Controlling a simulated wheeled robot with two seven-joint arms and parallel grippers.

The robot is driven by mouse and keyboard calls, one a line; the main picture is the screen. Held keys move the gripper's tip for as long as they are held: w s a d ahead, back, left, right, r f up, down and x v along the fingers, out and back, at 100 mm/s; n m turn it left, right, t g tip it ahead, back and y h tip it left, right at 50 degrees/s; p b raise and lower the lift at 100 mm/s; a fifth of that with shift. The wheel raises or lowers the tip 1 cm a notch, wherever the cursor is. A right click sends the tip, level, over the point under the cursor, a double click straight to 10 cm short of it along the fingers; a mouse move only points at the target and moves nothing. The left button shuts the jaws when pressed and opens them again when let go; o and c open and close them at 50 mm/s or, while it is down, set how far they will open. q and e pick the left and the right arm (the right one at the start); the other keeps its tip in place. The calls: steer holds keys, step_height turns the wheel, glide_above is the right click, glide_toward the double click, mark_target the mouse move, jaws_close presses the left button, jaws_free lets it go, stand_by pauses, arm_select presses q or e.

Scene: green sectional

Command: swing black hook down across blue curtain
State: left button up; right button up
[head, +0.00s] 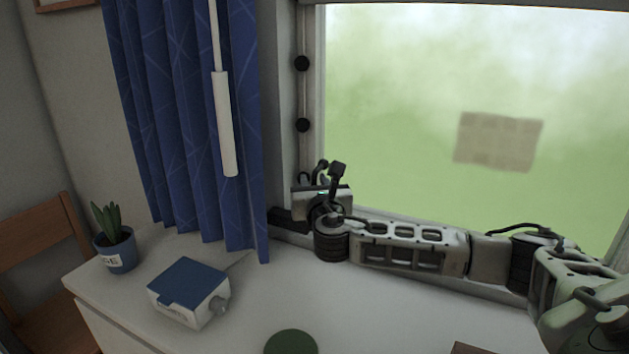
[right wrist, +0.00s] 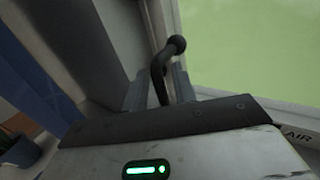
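The black hook (right wrist: 160,70) rises in the right wrist view as a bent dark bar with a round knob at its upper end. It stands between the two grey fingers of my right gripper (right wrist: 160,88). The fingers look apart, with small gaps beside the bar; contact is not clear. In the head view my right gripper (head: 309,186) is low at the window's left frame, just right of the curtain, and partly hides the hook. The blue curtain (head: 180,120) hangs to the left, gathered, with its lower edge near the desk top. My left gripper is not in view.
A white rod (head: 226,125) hangs in front of the curtain. Two black knobs (head: 302,63) sit on the window frame above my gripper. A blue-and-white box (head: 188,290), a potted plant (head: 115,250) and a green disc (head: 291,343) are on the white desk (head: 350,310).

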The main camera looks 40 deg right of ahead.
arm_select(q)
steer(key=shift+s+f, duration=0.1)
arm_select(e)
steer(key=shift+w, duration=0.1)
